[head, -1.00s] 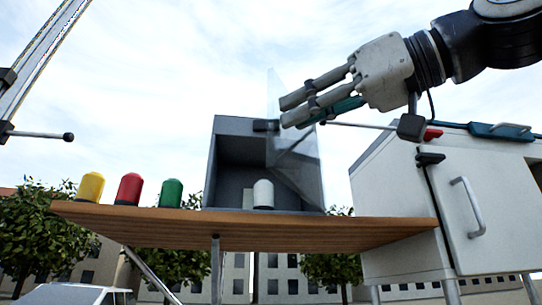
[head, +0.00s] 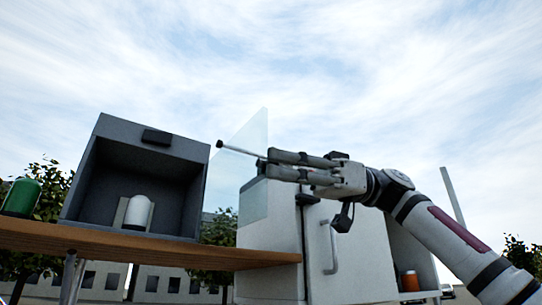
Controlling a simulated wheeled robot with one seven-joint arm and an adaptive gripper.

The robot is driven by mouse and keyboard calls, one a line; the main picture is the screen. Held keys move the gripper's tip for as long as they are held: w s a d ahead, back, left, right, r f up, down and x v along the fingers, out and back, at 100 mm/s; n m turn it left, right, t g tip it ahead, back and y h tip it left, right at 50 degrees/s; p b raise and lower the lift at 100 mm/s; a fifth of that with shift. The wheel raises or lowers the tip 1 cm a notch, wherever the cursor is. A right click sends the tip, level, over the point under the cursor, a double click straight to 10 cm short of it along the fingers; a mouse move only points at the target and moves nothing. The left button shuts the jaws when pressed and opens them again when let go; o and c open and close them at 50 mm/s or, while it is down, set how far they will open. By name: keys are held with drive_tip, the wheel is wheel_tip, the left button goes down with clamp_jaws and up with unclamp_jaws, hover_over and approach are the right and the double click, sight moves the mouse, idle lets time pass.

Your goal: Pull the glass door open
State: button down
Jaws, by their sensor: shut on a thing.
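The glass door (head: 254,165) is a clear, faintly blue panel. It stands swung out to the right of the grey box (head: 121,135), whose front is open. A thin pale rod with a dark knob (head: 220,144) crosses the panel and runs into the fingers of my gripper (head: 270,166). My gripper is shut on this rod, at the panel's right edge. I cannot clearly see how the rod joins the glass. A white rounded cylinder (head: 138,212) stands inside the box, in front of a small pale plate.
The box stands on a wooden table (head: 180,250) with a green capsule (head: 20,196) at its left. A white cabinet (head: 275,215) with a door handle (head: 331,247) stands close below my gripper. An orange jar (head: 410,280) is on an open shelf at the right.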

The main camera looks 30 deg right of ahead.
drive_tip(key=shift+d, duration=0.15)
drive_tip(key=c, duration=1.4)
unclamp_jaws()
drive_tip(key=shift+d, duration=0.1)
drive_tip(key=s+d, duration=0.2)
drive_tip(key=d, duration=0.9)
drive_tip(key=shift+d, duration=0.35)
